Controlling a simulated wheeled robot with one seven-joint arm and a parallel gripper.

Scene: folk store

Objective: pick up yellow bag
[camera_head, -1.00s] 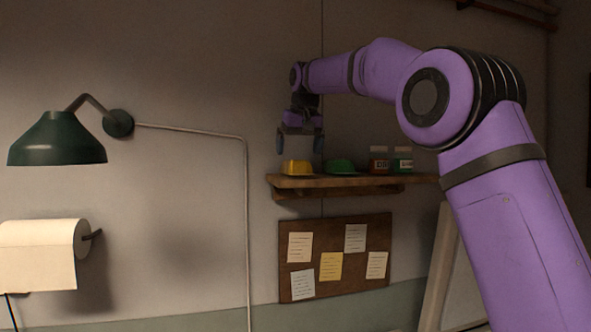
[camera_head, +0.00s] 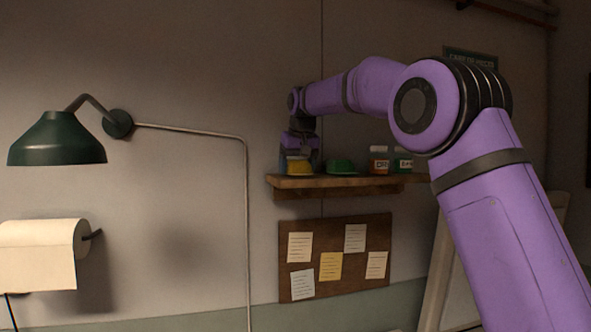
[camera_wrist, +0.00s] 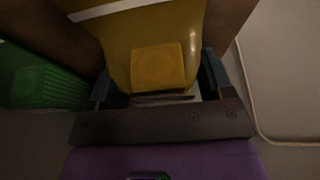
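The yellow bag (camera_head: 297,167) sits at the left end of the wooden shelf (camera_head: 330,182). My gripper (camera_head: 299,163) points down over it, with a finger on each side. In the wrist view the yellow bag (camera_wrist: 158,66) fills the space between the two blue fingers of my gripper (camera_wrist: 160,76). The fingers look open around the bag; I cannot tell whether either touches it. The bag rests on the shelf, partly hidden by the gripper in the head view.
A green item (camera_head: 341,167) stands close to the right of the bag; it also shows in the wrist view (camera_wrist: 45,80). Two labelled jars stand farther right, one orange (camera_head: 379,160) and one green (camera_head: 403,161). The wall is close behind the shelf.

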